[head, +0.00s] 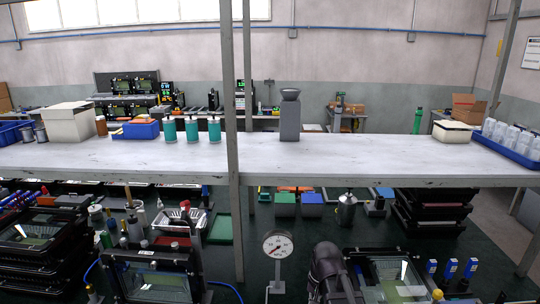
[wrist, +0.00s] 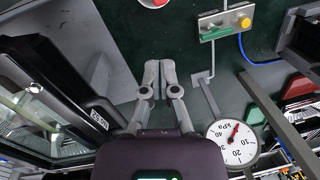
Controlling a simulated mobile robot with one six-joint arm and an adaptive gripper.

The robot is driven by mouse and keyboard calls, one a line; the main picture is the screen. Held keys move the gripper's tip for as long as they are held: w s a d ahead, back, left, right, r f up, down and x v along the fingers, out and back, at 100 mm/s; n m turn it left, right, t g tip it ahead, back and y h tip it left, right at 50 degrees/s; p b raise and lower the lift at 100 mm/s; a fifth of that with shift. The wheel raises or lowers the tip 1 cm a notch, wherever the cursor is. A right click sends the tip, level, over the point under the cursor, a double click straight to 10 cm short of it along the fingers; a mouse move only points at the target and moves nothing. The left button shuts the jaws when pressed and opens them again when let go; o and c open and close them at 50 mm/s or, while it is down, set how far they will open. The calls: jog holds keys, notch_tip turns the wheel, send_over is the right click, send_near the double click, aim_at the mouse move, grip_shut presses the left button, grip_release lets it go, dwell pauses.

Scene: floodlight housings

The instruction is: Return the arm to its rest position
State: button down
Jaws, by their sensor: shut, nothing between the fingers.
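My gripper (wrist: 159,82) shows in the wrist view with its two fingertips together and nothing between them. It points over the dark green bench surface, apart from the things around it. In the head view a dark part of my arm (head: 332,272) rises at the bottom, right of the round gauge (head: 278,244); the fingertips cannot be made out there. A floodlight housing with a glass front (head: 395,278) lies just right of my arm. In the wrist view a black housing frame (wrist: 62,82) is close on the left of the gripper.
The gauge (wrist: 233,143) stands near the gripper at right. A white shelf (head: 385,160) on grey posts (head: 234,215) spans the head view above the bench. Another housing (head: 155,275) lies left of the post.

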jog(key=s+d+f+n+h+b, duration=0.1)
jog(key=s+d+f+n, duration=0.1)
jog(key=s+d+n, duration=0.1)
jog(key=shift+s+d+f+b, duration=0.3)
jog(key=shift+s+d, duration=0.3)
jog(key=shift+s, duration=0.4)
dwell(0.4)
